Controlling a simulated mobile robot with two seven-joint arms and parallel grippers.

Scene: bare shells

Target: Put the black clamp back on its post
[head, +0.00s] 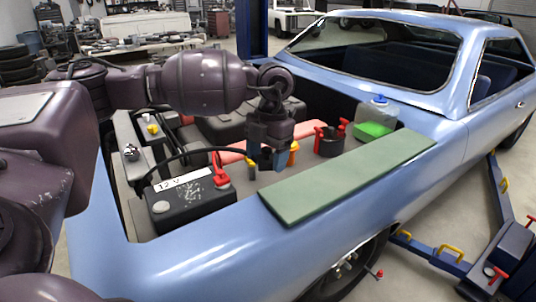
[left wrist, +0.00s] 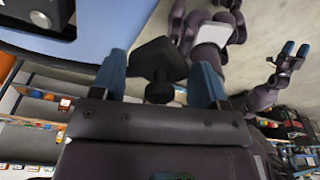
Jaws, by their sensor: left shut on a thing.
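My left gripper (head: 266,161) hangs over the engine bay, to the right of the battery (head: 190,200) marked 12 V. Its blue fingers are shut on a dark, blocky thing, the black clamp (left wrist: 158,62), which shows between them in the left wrist view. In the head view the fingers mostly hide the clamp. A black cable (head: 190,152) arcs toward the gripper. A bare grey round post (head: 160,207) shows on the battery's near left. A red clamp (head: 221,171) sits at the battery's far right corner. My right gripper (left wrist: 294,52) shows empty, its fingers apart.
A green mat (head: 345,178) lies on the blue fender (head: 240,255). A jug with green liquid (head: 376,120), a dark pot with red handles (head: 329,140) and an orange cap (head: 293,150) stand right of the gripper. The air above the battery looks clear.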

